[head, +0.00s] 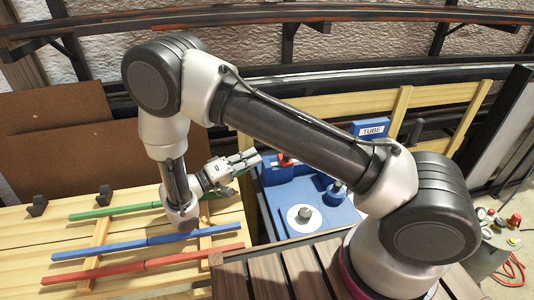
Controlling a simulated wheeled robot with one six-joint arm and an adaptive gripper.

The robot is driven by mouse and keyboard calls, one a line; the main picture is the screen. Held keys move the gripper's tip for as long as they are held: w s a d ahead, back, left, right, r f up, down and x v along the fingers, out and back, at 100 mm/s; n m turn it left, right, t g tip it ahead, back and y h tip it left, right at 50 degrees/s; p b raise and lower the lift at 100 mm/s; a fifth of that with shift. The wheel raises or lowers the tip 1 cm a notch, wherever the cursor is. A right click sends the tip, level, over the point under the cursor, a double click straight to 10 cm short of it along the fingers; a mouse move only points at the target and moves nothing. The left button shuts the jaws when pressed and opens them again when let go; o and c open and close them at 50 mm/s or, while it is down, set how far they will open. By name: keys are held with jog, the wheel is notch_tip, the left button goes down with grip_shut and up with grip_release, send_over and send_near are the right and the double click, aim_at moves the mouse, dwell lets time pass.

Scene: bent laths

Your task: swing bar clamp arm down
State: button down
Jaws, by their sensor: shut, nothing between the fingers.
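My gripper (250,160) is at the end of my arm, left of the picture's middle. Its grey fingers are shut and empty and point to the right, above the gap between the wooden bench and the blue tray. A green lath (112,212), a blue lath (105,248) and a red lath (110,270) lie across pale wooden slats on the bench. Part of the blue lath passes close to my arm's elbow end. Two small black blocks (37,205) (105,195) stand at the bench's back; I cannot tell whether either belongs to a bar clamp. No clamp arm shows clearly.
The blue tray (270,200) holds a white disc with a grey knob (304,214) and other parts. A blue box marked TUBE (371,131) stands behind. Brown boards (50,130) lean at the left. Red and white knobs (515,220) and a red cable are at the right.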

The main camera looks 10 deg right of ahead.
jog(key=shift+a+f, duration=0.2)
jog(key=shift+a, duration=0.35)
jog(key=shift+a+f, duration=0.2)
jog(key=shift+a, duration=0.35)
jog(key=s+d+r+m+g+y, duration=0.25)
jog(key=d+r+g+y, duration=0.6)
jog(key=d+r, duration=0.95)
jog(key=s+d+r+n+t+y, duration=0.1)
jog(key=s+d+r+t+y, duration=0.2)
jog(key=s, duration=0.6)
jog(key=s+d+r+n+t+y, duration=0.2)
jog(key=s+d+r+t+y, duration=0.2)
jog(key=s, duration=0.5)
notch_tip(320, 180, up, 2)
jog(key=d+y, duration=0.2)
jog(key=y, duration=0.1)
jog(key=shift+d+r, duration=0.2)
